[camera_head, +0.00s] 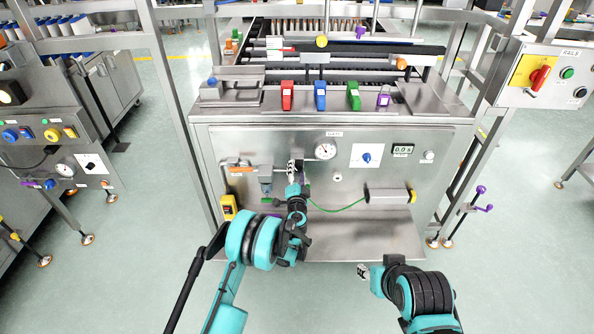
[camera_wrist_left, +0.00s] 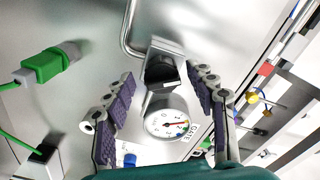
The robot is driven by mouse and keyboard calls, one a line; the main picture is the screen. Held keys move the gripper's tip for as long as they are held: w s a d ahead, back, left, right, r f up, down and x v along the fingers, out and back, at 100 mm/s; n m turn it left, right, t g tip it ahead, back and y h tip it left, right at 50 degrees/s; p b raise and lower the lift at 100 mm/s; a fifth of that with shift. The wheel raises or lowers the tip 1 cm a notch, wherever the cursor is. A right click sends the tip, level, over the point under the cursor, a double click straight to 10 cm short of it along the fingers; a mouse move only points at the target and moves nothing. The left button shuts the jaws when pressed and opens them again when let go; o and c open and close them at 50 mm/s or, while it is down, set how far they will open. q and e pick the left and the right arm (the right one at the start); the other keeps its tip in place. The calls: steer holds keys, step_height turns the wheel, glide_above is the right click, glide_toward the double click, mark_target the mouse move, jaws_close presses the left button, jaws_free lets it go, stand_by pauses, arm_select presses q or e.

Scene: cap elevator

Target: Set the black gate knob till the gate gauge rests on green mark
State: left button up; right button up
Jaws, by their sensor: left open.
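The black gate knob (camera_wrist_left: 160,72) sits on a grey regulator body between the fingers of my left gripper in the left wrist view. The left gripper (camera_head: 292,168) is open, its fingers on either side of the knob with gaps, not visibly touching it. In the head view the gripper mostly hides the knob. The gate gauge (camera_head: 326,150) is a round white dial just right of the gripper, under a GATE label. The gauge (camera_wrist_left: 168,122) shows a red needle and small coloured marks; I cannot tell exactly where the needle rests against green. My right gripper (camera_head: 364,271) is low, away from the panel.
A blue knob on a white plate (camera_head: 366,156) and a small display (camera_head: 402,149) are right of the gauge. A grey box (camera_head: 388,194) and yellow lockout block (camera_head: 229,206) flank the arm. A steel shelf (camera_head: 380,235) juts out below.

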arm_select(q)
steer(key=shift+w, duration=0.95)
steer(key=c, duration=1.2)
steer(key=shift+o, duration=0.2)
steer(key=shift+m, duration=3.1)
steer(key=o, duration=1.2)
steer(key=shift+c, duration=0.2)
steer(key=shift+r, duration=0.1)
